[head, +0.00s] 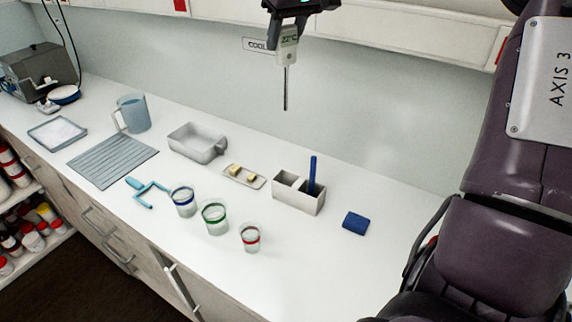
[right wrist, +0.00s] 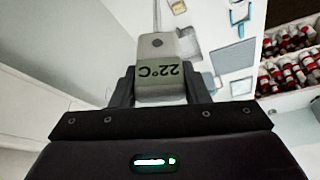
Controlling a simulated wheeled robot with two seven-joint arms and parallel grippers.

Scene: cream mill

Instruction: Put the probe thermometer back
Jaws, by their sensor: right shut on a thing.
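The probe thermometer (head: 288,44) hangs upright in the air, its thin metal probe pointing down, well above the counter. Its display reads 22°C, and it also shows in the right wrist view (right wrist: 160,68). My right gripper (head: 291,22) is shut on its top part. In the right wrist view the two dark fingers (right wrist: 160,90) lie on either side of the grey display body. A white holder (head: 298,195) with compartments stands on the counter below. A dark blue stick stands in its right compartment, and its left compartment looks empty. My left gripper is not in view.
Three cups with blue (head: 182,201), green (head: 215,217) and red (head: 251,237) bands stand in front of the holder. A small dish (head: 258,184) with yellow pieces, a grey pan (head: 193,143) and a jug (head: 133,112) are further left. A blue sponge (head: 355,222) lies to the right.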

